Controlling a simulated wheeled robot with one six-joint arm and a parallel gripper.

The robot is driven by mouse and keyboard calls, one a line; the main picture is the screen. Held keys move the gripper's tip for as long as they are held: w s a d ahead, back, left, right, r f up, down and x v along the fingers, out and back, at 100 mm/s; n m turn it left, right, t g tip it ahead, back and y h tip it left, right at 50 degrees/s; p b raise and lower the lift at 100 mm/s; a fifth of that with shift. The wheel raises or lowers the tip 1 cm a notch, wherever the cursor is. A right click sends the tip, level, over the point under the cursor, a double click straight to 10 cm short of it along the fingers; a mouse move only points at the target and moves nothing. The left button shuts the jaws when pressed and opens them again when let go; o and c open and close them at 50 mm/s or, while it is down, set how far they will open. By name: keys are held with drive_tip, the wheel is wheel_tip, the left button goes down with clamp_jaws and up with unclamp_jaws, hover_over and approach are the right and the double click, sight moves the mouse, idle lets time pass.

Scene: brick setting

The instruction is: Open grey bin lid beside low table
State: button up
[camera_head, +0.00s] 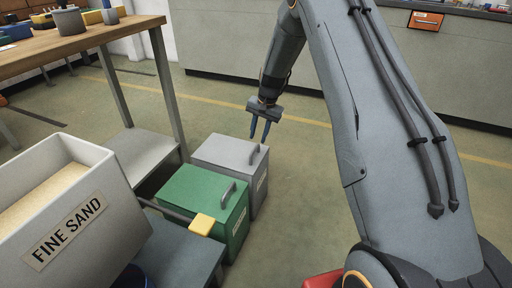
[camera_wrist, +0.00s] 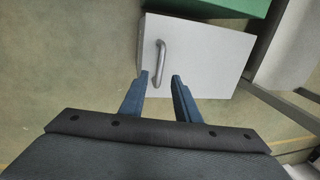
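The grey bin (camera_head: 228,157) stands on the floor behind the green bin, its lid down. A metal handle lies on its lid near the right edge in the head view (camera_head: 254,153). In the wrist view the pale grey lid (camera_wrist: 207,55) fills the upper middle, with the handle (camera_wrist: 160,62) near its left side. My gripper (camera_head: 260,138) is above the handle side of the lid.
A green bin (camera_head: 195,194) stands directly in front of the grey bin. A low table (camera_head: 180,255) and a box marked FINE SAND (camera_head: 105,215) are at the left, with a yellow-ended tool (camera_head: 202,224) over the green bin. Open floor (camera_head: 290,200) lies to the right.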

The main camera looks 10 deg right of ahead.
sight(255, 149)
drive_tip(key=f, duration=0.2)
drive_tip(key=f+b, duration=0.1)
drive_tip(key=f, duration=0.1)
drive_tip(key=a+f, duration=0.1)
drive_tip(key=f, duration=0.1)
drive_tip(key=shift+w, duration=0.3)
drive_tip(key=shift+r, duration=0.1)
clamp_jaws()
